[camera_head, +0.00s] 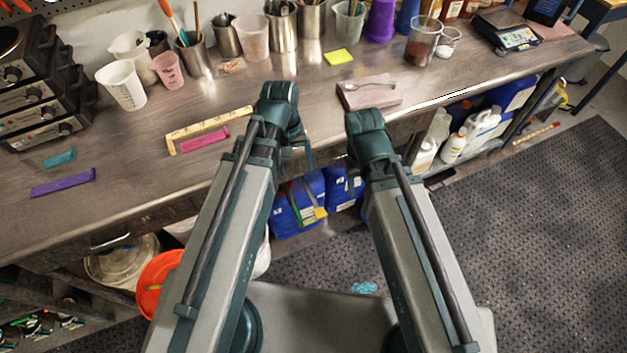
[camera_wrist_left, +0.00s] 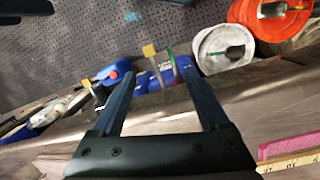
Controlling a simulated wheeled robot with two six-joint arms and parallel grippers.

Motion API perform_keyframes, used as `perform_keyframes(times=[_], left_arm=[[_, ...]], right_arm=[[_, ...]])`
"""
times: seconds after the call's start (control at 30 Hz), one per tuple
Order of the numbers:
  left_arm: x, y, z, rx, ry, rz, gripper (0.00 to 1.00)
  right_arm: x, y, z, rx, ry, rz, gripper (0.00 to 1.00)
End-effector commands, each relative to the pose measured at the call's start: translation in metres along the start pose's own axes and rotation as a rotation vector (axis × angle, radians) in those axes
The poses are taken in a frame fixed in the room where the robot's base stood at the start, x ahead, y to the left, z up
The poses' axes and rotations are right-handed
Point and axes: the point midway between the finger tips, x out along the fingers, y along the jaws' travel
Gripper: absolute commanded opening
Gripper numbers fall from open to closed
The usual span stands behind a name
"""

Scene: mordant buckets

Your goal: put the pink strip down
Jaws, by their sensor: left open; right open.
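The pink strip (camera_head: 203,139) lies flat on the metal bench, just on the near side of a yellow L-shaped ruler (camera_head: 210,124). It also shows at the lower right of the left wrist view (camera_wrist_left: 288,146), beside the ruler and outside the jaws. My left gripper (camera_head: 297,148) is to the right of the strip, near the bench's front edge. In the left wrist view its two fingers (camera_wrist_left: 160,88) are apart with nothing between them. My right gripper (camera_head: 353,165) is further right by the bench's front edge, partly hidden by its own arm; it is open.
A teal strip (camera_head: 59,159) and a purple strip (camera_head: 63,183) lie at the bench's left. Cups and metal beakers (camera_head: 283,30) line the back. A pinkish block (camera_head: 369,92) with a spoon is right of my left arm. An orange bucket (camera_head: 160,281) stands below.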

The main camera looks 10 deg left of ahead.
Motion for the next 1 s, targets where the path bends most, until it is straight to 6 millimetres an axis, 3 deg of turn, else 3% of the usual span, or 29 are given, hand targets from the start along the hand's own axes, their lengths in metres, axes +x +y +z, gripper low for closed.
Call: perform_keyframes(times=[0.03, 0.1, 0.33, 1.0], left_arm=[[0.004, 0.011, 0.019, 0.123, 0.012, -0.044, 0.78], [0.007, 0.021, 0.033, 0.273, 0.027, -0.1, 0.78], [0.011, 0.037, 0.059, 0.563, 0.052, -0.209, 0.78], [0.011, 0.039, 0.06, 0.6, 0.054, -0.223, 0.78]], right_arm=[[0.0, 0.0, 0.0, 0.0, 0.0, 0.0, 0.5], [0.0, 0.0, 0.0, 0.0, 0.0, 0.0, 0.5], [0.0, 0.0, 0.0, 0.0, 0.0, 0.0, 0.5], [0.0, 0.0, 0.0, 0.0, 0.0, 0.0, 0.5]])
